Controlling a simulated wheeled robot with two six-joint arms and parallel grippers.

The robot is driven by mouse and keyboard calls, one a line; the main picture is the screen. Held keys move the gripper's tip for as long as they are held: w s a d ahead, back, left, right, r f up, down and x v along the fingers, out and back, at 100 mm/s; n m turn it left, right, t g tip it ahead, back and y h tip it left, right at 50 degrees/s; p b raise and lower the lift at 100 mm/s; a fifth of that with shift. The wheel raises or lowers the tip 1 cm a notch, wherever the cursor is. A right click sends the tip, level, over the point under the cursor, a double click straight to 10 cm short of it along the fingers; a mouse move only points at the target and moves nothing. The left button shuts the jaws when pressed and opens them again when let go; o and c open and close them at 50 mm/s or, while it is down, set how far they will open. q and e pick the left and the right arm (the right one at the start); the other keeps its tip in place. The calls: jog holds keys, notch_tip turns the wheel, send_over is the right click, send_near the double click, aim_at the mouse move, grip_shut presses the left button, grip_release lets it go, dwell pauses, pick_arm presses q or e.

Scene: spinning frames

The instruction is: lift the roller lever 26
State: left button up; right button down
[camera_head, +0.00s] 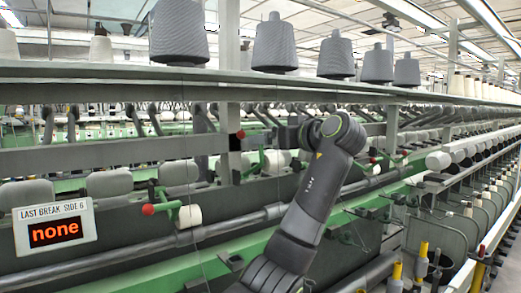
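One of my arms, seemingly the right, rises from the bottom centre, bends at a joint with a yellow-green ring and points left. Its dark gripper (246,143) appears at the end beside a red knob (241,134), in front of a grey post. It is too small and dark to tell its opening or contact. A green roller lever (252,171) runs below this knob. Another roller lever (172,205), green with a red knob, sticks out to the left beside a white roll (189,216). No number 26 is readable. My other gripper is not in view.
A sign (55,233) reads "LAST BREAK SIDE 6" and "none". Large grey bobbins (275,45) stand on the upper shelf (150,70). A long grey bar crosses behind my arm. More red-knobbed levers (374,161) and white rolls line the frame to the right.

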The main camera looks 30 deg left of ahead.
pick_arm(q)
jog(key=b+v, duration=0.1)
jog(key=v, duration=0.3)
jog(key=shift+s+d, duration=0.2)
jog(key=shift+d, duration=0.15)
